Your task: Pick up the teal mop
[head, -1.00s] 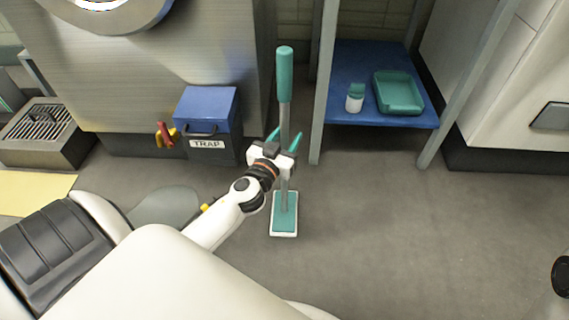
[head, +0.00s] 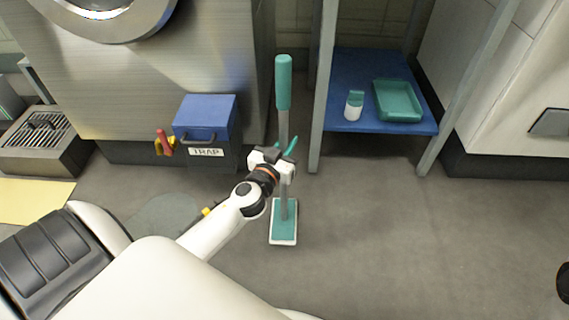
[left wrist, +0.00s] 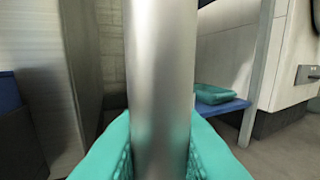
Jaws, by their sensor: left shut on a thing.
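The teal mop stands upright in the head view, with a teal grip (head: 283,82) at the top, a grey pole and a flat teal and white head (head: 284,221) at the floor. My left gripper (head: 284,149) is shut on the pole around its middle. In the left wrist view the metal pole (left wrist: 161,80) runs upright between the two teal fingers (left wrist: 160,152). I cannot tell whether the mop head touches the floor. The right gripper is not clearly in view; only a dark part shows at the right edge.
A blue trap box (head: 205,122) stands left of the mop. A shelf unit (head: 366,130) with a teal tray (head: 398,101) and a small white bottle (head: 354,105) stands close on the right. Floor at the front right (head: 400,250) is clear.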

